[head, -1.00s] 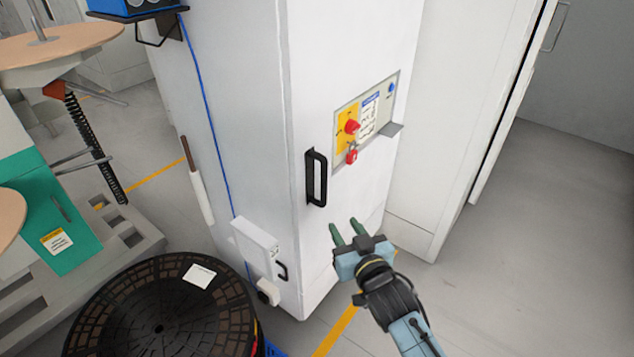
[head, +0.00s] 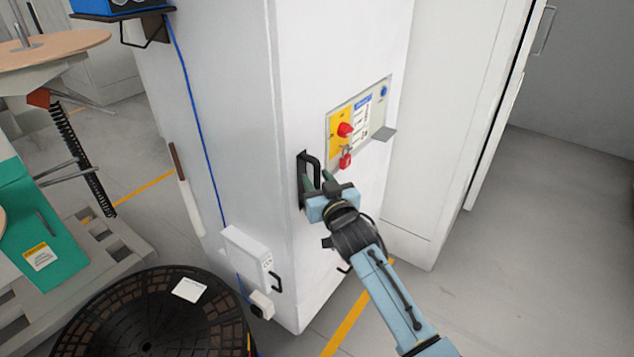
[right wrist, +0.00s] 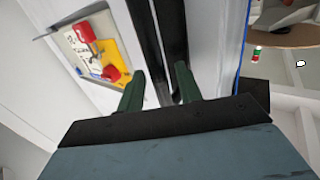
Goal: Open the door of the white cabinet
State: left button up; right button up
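The white cabinet (head: 240,120) stands upright in the middle of the head view, and its door (head: 325,70) is closed. A black bar handle (head: 303,165) is on the door's left side; it also shows in the right wrist view (right wrist: 172,40). My right gripper (head: 317,182) is at the handle, its green fingers partly hidden against it. In the right wrist view the two fingers (right wrist: 160,85) are spread, one on each side of the handle, with gaps showing. Contact is not clear. My left gripper is not in view.
A control panel with a red switch (head: 345,130) and red padlock (head: 345,160) sits right of the handle. A small ledge (head: 383,133) juts out there. Grey floor (head: 540,260) is free at the right.

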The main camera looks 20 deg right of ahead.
jog(key=shift+w, duration=0.35)
jog(key=shift+c, duration=0.2)
grip_shut()
